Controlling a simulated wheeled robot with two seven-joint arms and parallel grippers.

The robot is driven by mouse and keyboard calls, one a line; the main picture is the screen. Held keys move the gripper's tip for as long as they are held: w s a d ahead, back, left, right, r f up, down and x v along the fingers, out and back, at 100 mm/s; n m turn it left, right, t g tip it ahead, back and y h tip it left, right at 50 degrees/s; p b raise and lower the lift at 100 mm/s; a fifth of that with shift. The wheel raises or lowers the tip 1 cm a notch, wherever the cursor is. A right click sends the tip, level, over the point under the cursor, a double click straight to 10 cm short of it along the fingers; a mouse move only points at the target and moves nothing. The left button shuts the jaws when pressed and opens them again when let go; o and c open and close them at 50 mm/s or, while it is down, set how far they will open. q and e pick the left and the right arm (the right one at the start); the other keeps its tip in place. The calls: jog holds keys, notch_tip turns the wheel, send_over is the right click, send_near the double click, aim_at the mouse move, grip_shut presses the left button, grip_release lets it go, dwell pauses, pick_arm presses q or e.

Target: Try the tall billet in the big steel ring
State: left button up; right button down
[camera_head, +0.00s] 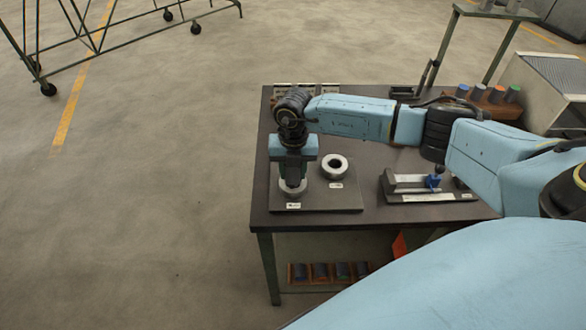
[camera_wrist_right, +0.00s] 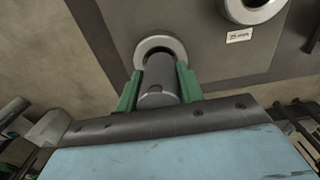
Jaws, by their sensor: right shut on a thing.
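My right gripper (camera_head: 292,180) points down over the front left of the bench. In the right wrist view its green fingers (camera_wrist_right: 159,90) are shut on a dark grey cylindrical billet (camera_wrist_right: 159,78). The billet's far end is at a steel ring (camera_wrist_right: 152,43). This ring also shows under the gripper in the head view (camera_head: 293,190). I cannot tell whether the billet is inside the ring's hole or just above it. A second steel ring (camera_head: 335,166) lies behind and to the right, with nothing in it. My left gripper is out of view.
Both rings are on a dark plate (camera_head: 340,199) with small white labels. A steel fixture with a blue part (camera_head: 433,183) stands to the right on the bench. Several colour-topped cylinders (camera_head: 479,94) stand at the back right.

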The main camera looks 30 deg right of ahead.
jog(key=shift+w+f, duration=0.1)
jog(key=shift+f, duration=0.05)
dwell(0.6)
jog(key=shift+f, duration=0.1)
dwell(0.7)
jog(key=shift+r, duration=0.25)
jog(key=shift+r, duration=0.1)
dwell(0.4)
jog(key=shift+f, duration=0.25)
jog(key=shift+s+f, duration=0.25)
dwell(1.5)
jog(key=shift+r, duration=0.2)
jog(key=shift+w+r+p, duration=0.15)
jog(key=shift+r+p, duration=0.65)
jog(key=shift+r, duration=0.25)
jog(key=shift+w+r+p, duration=0.1)
jog(key=shift+r+p, duration=0.7)
jog(key=shift+r, duration=0.25)
